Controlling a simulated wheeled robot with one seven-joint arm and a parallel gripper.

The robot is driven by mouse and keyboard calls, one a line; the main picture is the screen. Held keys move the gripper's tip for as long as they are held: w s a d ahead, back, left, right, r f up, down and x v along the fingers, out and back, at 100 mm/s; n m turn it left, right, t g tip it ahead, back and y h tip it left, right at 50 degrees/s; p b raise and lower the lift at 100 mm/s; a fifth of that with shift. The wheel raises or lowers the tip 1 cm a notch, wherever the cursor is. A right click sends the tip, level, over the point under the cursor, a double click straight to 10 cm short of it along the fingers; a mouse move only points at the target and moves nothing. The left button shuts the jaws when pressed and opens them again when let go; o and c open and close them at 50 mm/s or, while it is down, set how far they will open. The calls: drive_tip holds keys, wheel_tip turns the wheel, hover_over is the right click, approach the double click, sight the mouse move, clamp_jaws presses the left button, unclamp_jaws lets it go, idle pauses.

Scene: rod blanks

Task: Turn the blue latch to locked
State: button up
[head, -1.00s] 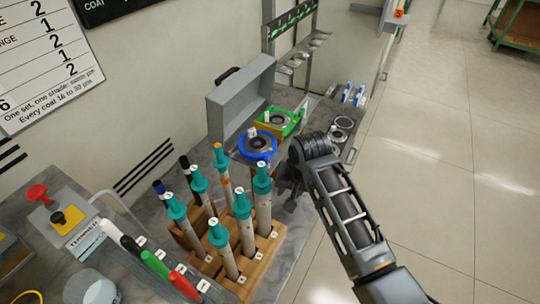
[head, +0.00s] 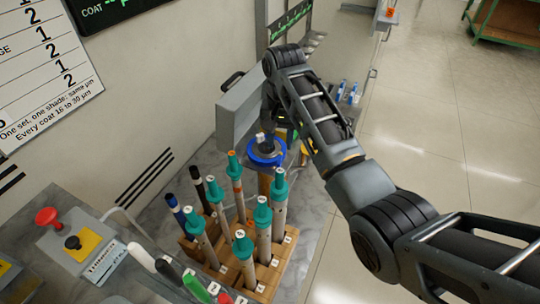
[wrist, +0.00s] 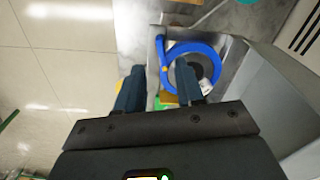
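The blue latch (head: 266,158) shows in the head view as a blue ring on a grey fixture beside the raised grey lid. In the wrist view the blue latch (wrist: 163,62) has a ring with a dark centre and a straight blue bar along its left side. My gripper (head: 268,128) hangs over it in the head view, and the arm hides part of the fixture. In the wrist view my gripper (wrist: 158,84) is open, with its dark fingers apart. The bar lies between them in the picture. I cannot tell whether a finger touches it.
A wooden rack (head: 262,275) of teal-capped rods stands close in front of the latch. The grey lid (head: 240,110) rises to its left. A green and yellow part (wrist: 167,99) lies beyond it, partly hidden. Open floor (head: 430,130) is to the right.

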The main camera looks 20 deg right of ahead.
sight(279, 160)
drive_tip(key=shift+f, duration=3.75)
drive_tip(key=shift+c, duration=0.3)
clamp_jaws()
